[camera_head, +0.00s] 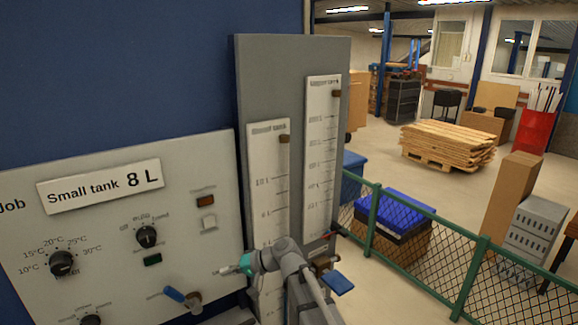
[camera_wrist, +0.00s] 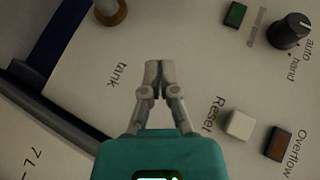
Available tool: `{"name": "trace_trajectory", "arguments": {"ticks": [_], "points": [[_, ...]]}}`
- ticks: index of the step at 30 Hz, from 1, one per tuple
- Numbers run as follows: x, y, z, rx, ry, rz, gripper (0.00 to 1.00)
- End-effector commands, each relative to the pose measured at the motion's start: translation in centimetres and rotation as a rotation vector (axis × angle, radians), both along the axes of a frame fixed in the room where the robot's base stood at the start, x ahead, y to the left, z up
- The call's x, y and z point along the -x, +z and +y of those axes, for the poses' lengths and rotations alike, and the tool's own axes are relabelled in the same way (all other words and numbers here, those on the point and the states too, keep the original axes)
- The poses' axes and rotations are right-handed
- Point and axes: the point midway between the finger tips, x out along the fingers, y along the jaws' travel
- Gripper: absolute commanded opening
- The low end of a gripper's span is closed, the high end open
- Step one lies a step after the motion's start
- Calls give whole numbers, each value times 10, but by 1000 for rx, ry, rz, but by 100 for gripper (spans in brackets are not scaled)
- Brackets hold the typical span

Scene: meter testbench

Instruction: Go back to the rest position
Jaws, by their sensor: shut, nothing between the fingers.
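My gripper (camera_wrist: 159,75) is in the middle of the wrist view, with its two fingers together and nothing between them. It hangs in front of the grey control panel (camera_head: 110,215), and I cannot tell whether it touches it. In the head view my gripper (camera_head: 222,272) is small, with its teal body to the right of its fingertips. It is above the blue-handled valve (camera_head: 178,296) and below the white button. My arm comes in from the bottom of the head view.
The panel carries knobs (camera_head: 147,236), a white Reset button (camera_wrist: 239,124) and an Overflow lamp (camera_wrist: 279,143). Two tank gauges (camera_head: 322,150) stand on a grey board behind my arm. A blue-handled lever (camera_head: 338,283) is right of my arm. A green fence (camera_head: 425,245) runs at right.

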Motion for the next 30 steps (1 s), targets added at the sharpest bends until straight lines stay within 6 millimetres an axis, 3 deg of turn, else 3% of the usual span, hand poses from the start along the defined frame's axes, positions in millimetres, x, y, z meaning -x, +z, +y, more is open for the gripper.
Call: {"name": "trace_trajectory", "arguments": {"ticks": [8, 18, 24, 30], "points": [[14, -52, -79, 252, -30, -15, 0], [45, -116, -218, 673, -106, 26, 0], [73, -140, -300, 915, -162, 84, 0], [96, -150, -357, 1086, -206, 138, 0]]}}
